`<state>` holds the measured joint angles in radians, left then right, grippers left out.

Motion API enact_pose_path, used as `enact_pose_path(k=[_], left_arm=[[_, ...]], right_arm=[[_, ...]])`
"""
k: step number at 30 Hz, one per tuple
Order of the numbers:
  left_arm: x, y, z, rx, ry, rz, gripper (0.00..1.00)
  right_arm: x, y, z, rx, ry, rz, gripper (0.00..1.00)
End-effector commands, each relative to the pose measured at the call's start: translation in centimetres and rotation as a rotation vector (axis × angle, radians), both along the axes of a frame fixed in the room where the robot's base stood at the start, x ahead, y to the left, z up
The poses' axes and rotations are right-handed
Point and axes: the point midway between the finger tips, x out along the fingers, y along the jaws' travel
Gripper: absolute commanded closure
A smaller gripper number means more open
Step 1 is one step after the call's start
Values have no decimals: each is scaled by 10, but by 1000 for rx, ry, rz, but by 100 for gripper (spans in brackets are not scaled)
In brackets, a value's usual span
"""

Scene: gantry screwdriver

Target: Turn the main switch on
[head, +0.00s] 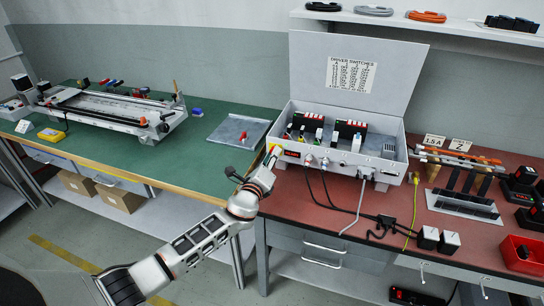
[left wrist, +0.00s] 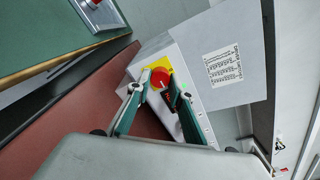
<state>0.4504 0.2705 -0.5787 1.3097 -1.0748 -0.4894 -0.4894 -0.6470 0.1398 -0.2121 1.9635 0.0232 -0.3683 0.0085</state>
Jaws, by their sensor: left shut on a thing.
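The main switch is a red rotary knob (left wrist: 160,77) on a yellow plate (left wrist: 156,64), on the left end of the front of the grey control box (head: 392,171). In the head view a bit of the yellow plate (head: 275,149) shows beside my gripper. My left gripper (head: 269,158) is at the switch, shut on the red knob; its two fingertips (left wrist: 160,82) sit on either side of it in the left wrist view. The knob's exact turn position is hard to read. My right gripper is in neither view.
The box lid (head: 400,75) stands open with a printed label sheet. Cables (head: 327,195) hang from the box front onto the red bench. A green bench (head: 215,180) on the left holds a gantry rig (head: 110,107) and a metal tray (head: 240,131). Battery tools (head: 520,185) lie at right.

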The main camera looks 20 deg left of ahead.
Motion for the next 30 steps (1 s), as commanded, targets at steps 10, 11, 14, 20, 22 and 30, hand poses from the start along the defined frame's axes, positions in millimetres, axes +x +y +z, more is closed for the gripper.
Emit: enact_pose_path(k=[10,11,14,20,22,30], left_arm=[[0,0,0,4,-1,1,74],[0,0,0,4,-1,1,66],[0,0,0,3,0,0,62],[0,0,0,2,0,0,62],[-1,0,0,2,0,0,62],[-28,1,-1,2,1,-1,62]], right_arm=[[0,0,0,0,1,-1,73],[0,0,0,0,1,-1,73],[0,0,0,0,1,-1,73],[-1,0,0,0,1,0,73],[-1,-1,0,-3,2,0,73],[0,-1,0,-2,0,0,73]])
